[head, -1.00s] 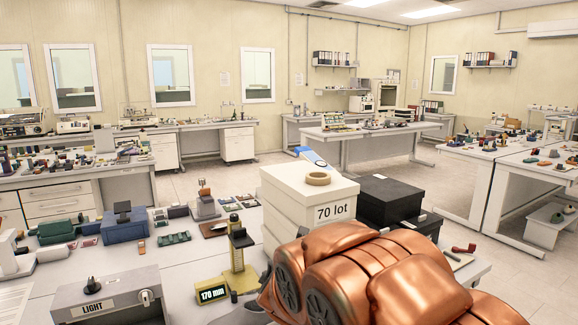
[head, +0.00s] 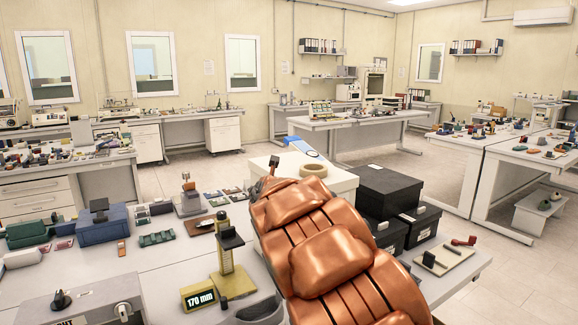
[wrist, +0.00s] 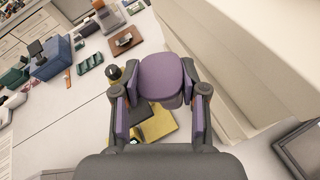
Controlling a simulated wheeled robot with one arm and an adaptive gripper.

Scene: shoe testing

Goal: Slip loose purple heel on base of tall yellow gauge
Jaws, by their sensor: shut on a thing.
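In the wrist view my gripper (wrist: 160,68) is shut on a purple heel (wrist: 162,80), which sits between its two fingertips. The tall yellow gauge has a flat base, a ruled upright and a black slider in the head view (head: 227,262). Its display reads 170 mm. In the wrist view its yellow base (wrist: 172,136) lies below the gripper, partly hidden by the fingers and palm. The heel looks above the base; whether they touch cannot be told. In the head view my copper arm hides the gripper and heel.
A white box (head: 342,182) with a tape ring (head: 313,170) on top stands close right of the gauge. Black boxes (head: 393,191) are beside it. A blue box (head: 103,222) and green tray (head: 156,238) are left. Bare table lies left of the gauge.

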